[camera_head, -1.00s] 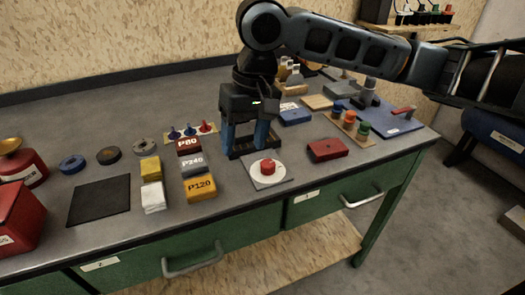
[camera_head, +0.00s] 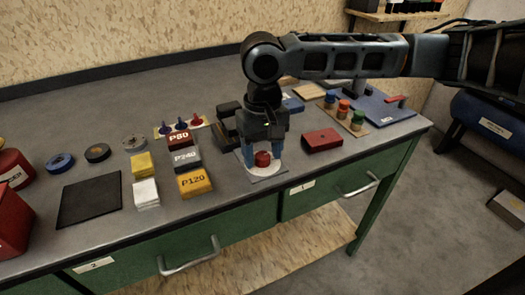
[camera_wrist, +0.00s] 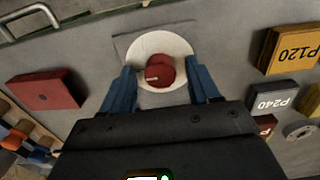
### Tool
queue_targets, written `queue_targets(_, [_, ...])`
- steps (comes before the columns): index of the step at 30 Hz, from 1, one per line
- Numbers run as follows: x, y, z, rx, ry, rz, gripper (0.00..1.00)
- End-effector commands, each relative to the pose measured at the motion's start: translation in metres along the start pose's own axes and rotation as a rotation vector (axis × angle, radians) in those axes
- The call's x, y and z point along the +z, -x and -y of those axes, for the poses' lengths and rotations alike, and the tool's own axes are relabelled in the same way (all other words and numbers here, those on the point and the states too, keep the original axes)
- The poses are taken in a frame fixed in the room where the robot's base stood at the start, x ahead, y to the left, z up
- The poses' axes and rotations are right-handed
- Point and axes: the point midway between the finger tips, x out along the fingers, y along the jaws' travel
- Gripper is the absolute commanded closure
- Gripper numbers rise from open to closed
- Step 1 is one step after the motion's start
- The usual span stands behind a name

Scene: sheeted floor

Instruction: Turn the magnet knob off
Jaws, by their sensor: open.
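The red knob (camera_head: 262,159) sits on a white round disc (camera_head: 273,166) on a grey square plate near the front edge of the workbench. In the wrist view the knob (camera_wrist: 159,71) shows a small pale mark on its left side, and the white disc (camera_wrist: 178,46) lies around it. My gripper (camera_head: 263,152) points down over the knob, its blue fingers open. In the wrist view the gripper (camera_wrist: 163,78) has one finger on each side of the knob, with gaps visible. I cannot tell exactly how high the fingertips are above the disc.
A red block (camera_head: 322,140) lies to the right. Sanding blocks, P120 (camera_head: 194,182) among them, stand to the left. A dark object (camera_head: 227,127) is close behind my gripper. A coloured-peg board (camera_head: 345,112) and blue plate (camera_head: 375,116) are farther right.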

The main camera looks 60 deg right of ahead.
Motion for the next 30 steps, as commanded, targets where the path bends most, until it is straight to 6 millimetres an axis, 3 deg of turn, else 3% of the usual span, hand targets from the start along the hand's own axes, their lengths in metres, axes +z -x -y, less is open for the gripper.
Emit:
queue_targets(6, [0.0,-0.0001,0.0002,-0.001,0.0,0.0,0.41])
queue_targets(23, [0.0001,0.0001,0.0003,-0.001,0.0,0.0,0.95])
queue_targets(30, [0.0003,0.0005,0.0004,-0.002,0.019,0.001,0.95])
